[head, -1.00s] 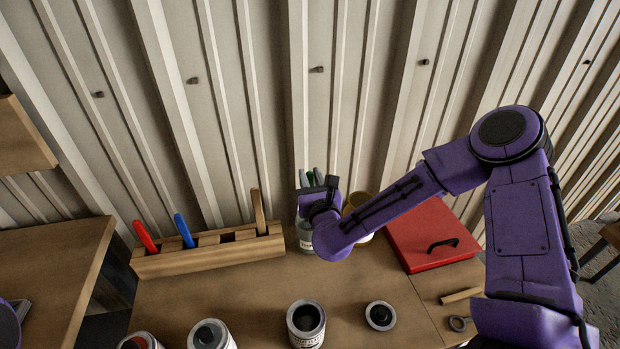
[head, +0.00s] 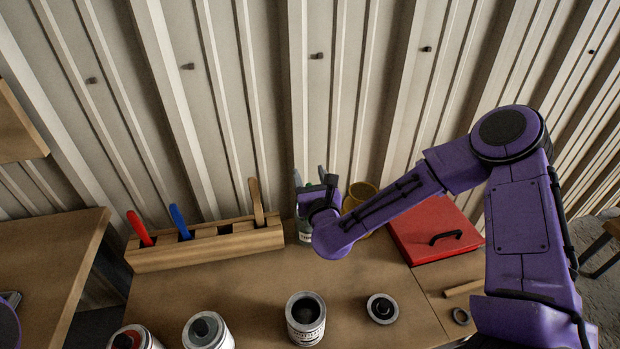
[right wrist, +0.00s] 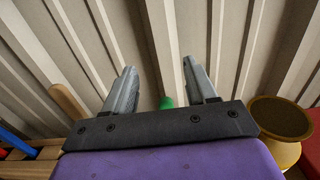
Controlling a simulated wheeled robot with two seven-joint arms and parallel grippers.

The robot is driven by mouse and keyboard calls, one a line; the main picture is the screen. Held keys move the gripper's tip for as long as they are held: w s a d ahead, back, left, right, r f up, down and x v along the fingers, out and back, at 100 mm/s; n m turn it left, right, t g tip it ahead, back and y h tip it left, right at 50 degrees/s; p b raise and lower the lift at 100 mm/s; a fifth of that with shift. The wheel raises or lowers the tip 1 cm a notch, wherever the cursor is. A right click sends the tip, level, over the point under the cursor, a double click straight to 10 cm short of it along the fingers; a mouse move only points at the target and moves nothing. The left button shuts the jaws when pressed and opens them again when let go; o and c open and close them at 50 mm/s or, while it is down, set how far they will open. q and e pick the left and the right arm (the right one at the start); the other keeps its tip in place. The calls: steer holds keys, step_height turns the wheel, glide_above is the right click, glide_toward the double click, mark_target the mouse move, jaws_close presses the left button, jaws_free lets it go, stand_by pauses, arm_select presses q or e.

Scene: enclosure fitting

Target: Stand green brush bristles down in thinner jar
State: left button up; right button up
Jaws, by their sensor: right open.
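The green brush (right wrist: 166,102) shows only as a green tip between my right gripper's fingers in the right wrist view. My right gripper (head: 311,178) is open, with its two grey fingers apart on either side of the green tip. A labelled jar (head: 304,238) stands under and behind this gripper, partly hidden by it; it may be the thinner jar. I cannot tell whether the brush stands in it, and its bristles are hidden. A purple piece of my left arm is at the left edge; its jaws cannot be made out.
A wooden rack (head: 205,252) left of the jar holds red, blue and wooden handles. A yellow pot (head: 360,195) and a red box (head: 435,235) stand to the right. The bench's middle is clear.

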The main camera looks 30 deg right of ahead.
steer(key=b+v, duration=0.1)
steer(key=v, duration=0.9)
steer(key=shift+s, duration=0.25)
stand_by(0.3)
